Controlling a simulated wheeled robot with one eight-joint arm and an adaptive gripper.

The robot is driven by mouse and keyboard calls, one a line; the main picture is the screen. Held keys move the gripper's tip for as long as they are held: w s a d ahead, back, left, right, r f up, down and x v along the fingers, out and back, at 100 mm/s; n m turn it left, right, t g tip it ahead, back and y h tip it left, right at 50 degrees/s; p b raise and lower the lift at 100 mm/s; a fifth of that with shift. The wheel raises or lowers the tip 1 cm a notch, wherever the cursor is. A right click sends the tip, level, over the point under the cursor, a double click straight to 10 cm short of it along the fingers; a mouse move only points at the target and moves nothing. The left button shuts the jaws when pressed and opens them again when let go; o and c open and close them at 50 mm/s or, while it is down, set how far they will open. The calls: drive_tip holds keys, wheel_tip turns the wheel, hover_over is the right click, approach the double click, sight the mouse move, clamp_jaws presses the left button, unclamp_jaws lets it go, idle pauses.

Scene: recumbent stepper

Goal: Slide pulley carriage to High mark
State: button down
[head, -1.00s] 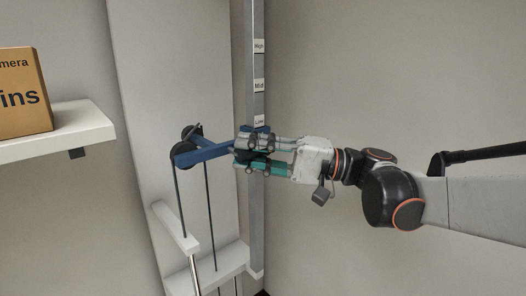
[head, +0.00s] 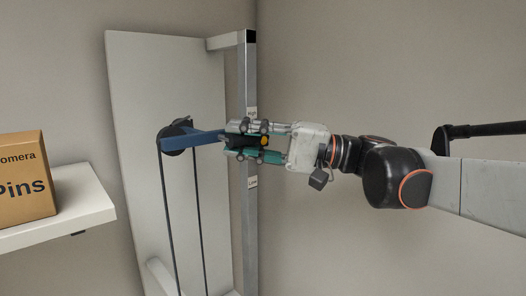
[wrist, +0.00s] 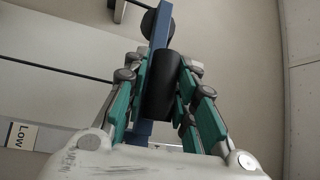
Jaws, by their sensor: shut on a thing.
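The pulley carriage is a blue arm (head: 190,142) with a black pulley wheel (head: 172,138) at its left end, beside the upright metal rail (head: 249,80). In the head view my gripper (head: 240,141) is shut on the carriage's black grip, in front of the rail. The High label (head: 252,112) shows just above the gripper and the Low label (head: 252,182) below it. The Mid label is hidden. In the wrist view the teal fingers close around the black grip (wrist: 160,88) on the blue arm (wrist: 160,30), and the Low label (wrist: 21,136) shows at lower left.
A dark cord (head: 168,220) hangs from the pulley along a white panel (head: 170,80). A white shelf (head: 60,208) with an orange-brown box (head: 25,175) stands at the left. The rail's top has a bracket (head: 226,41).

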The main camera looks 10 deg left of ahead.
drive_tip(key=shift+r, duration=0.15)
drive_tip(key=c, duration=1.4)
unclamp_jaws()
drive_tip(key=shift+o, duration=0.2)
drive_tip(key=shift+w+d+f, duration=0.1)
drive_tip(key=shift+d+f, duration=0.1)
drive_tip(key=shift+d, duration=1.05)
drive_tip(key=shift+w+d+f, duration=0.15)
drive_tip(key=shift+d, duration=1.1)
drive_tip(key=shift+w+d+f, duration=0.1)
drive_tip(key=shift+d+f, duration=0.1)
drive_tip(key=shift+d, duration=1.05)
drive_tip(key=shift+f, duration=0.1)
